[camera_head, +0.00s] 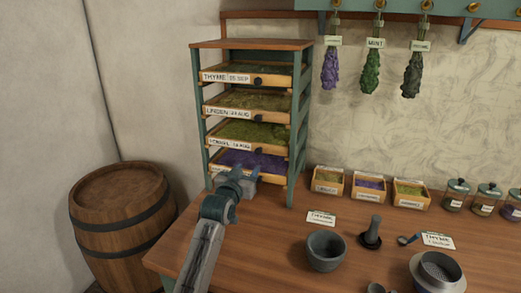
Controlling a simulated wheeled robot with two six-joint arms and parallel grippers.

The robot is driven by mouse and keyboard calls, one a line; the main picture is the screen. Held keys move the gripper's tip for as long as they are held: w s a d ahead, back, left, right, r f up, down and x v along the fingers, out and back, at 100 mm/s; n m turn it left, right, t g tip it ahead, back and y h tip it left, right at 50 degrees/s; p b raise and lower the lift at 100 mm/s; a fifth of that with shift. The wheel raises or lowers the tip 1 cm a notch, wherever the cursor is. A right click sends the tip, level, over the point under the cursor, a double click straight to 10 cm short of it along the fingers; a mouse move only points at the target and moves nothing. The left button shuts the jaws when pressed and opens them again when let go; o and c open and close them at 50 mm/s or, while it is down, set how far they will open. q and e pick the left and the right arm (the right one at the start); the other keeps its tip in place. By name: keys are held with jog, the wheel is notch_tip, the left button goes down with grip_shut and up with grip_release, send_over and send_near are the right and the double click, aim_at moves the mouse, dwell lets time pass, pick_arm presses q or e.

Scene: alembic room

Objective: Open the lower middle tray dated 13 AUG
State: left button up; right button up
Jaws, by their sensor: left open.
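The drying rack (196,75) has a teal frame and a stack of wooden trays, and it stands at the back left of the table. The lower middle tray (262,146), third from the top, holds yellow-green herbs. It has a dark round knob and a white label whose date is too small to read surely. My left gripper (244,172) is open and empty, just in front of the bottom tray (272,178) and below the lower middle tray. It hides much of the bottom tray's front. That tray holds purple flowers. My right gripper is not in view.
The top tray (274,82) and the upper middle tray (272,114) are above. A barrel (122,225) stands left of the table (275,260). Small herb boxes (370,188), jars (456,194), a mortar (325,252) and a sieve (437,272) are to the right.

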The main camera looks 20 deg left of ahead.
aim_at(258, 153)
pick_arm(q)
jog(key=w, duration=0.3)
jog(key=w+p, duration=0.1)
jog(key=w, duration=0.2)
jog(key=w+r+p, duration=0.1)
jog(key=w, duration=0.2)
jog(key=shift+d, duration=0.15)
jog(key=shift+w, duration=0.6)
jog(key=shift+c, duration=0.2)
grip_shut()
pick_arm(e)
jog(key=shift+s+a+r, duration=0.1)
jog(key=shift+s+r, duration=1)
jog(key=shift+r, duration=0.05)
